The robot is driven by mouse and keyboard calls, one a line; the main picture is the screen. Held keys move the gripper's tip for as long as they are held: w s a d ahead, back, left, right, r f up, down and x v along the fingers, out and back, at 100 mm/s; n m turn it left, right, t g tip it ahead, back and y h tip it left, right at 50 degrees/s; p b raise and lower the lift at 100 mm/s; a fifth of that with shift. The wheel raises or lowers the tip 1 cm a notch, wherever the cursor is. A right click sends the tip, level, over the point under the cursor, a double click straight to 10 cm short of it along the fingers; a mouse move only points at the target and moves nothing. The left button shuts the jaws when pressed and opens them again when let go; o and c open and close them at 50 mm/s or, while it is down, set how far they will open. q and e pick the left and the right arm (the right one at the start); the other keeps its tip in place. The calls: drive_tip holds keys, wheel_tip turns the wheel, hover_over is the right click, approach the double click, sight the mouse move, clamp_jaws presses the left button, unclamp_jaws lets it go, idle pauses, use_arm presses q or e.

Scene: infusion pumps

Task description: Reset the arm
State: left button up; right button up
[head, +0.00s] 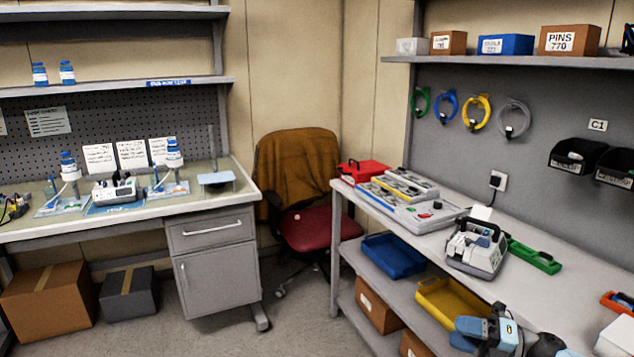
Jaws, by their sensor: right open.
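My right gripper (463,333) shows at the bottom right of the head view, with light-blue fingers on a grey body. It is open, and I see nothing between its fingers. It appears in front of the right bench, near the yellow bin (449,305) in the picture. A white and grey infusion pump (476,248) with a dark handle stands on the right bench, apart from the gripper. Another pump (115,190) stands on a blue mat on the left bench. My left gripper is not in view.
The right bench (545,290) holds a grey test unit (415,205), a red box (364,171) and a green tool (535,256). A blue bin (393,257) sits on the lower shelf. A chair (305,225) stands between the benches. Some floor (290,325) is clear.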

drive_tip(key=s+a+f+m+t+h, duration=0.85)
drive_tip(key=s+f+m+t, duration=0.2)
drive_tip(key=m, duration=0.85)
drive_tip(key=s+a+f+m+g+h, duration=0.25)
drive_tip(key=s+f+m, duration=0.3)
drive_tip(key=s, duration=0.35)
drive_tip(key=s+a+f+m+g+h, duration=0.25)
drive_tip(key=s+f+m+g, duration=0.2)
drive_tip(key=s+m, duration=0.3)
use_arm(q)
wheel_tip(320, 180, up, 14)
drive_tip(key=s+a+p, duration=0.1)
drive_tip(key=p, duration=1.5)
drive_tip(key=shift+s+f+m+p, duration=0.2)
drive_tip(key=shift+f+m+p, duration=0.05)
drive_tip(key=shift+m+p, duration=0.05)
use_arm(e)
wheel_tip(320, 180, up, 13)
drive_tip(key=s+d+n, duration=0.1)
drive_tip(key=shift+d+r+t, duration=0.2)
drive_tip(key=shift+d+t, duration=0.1)
drive_tip(key=shift+t, duration=0.05)
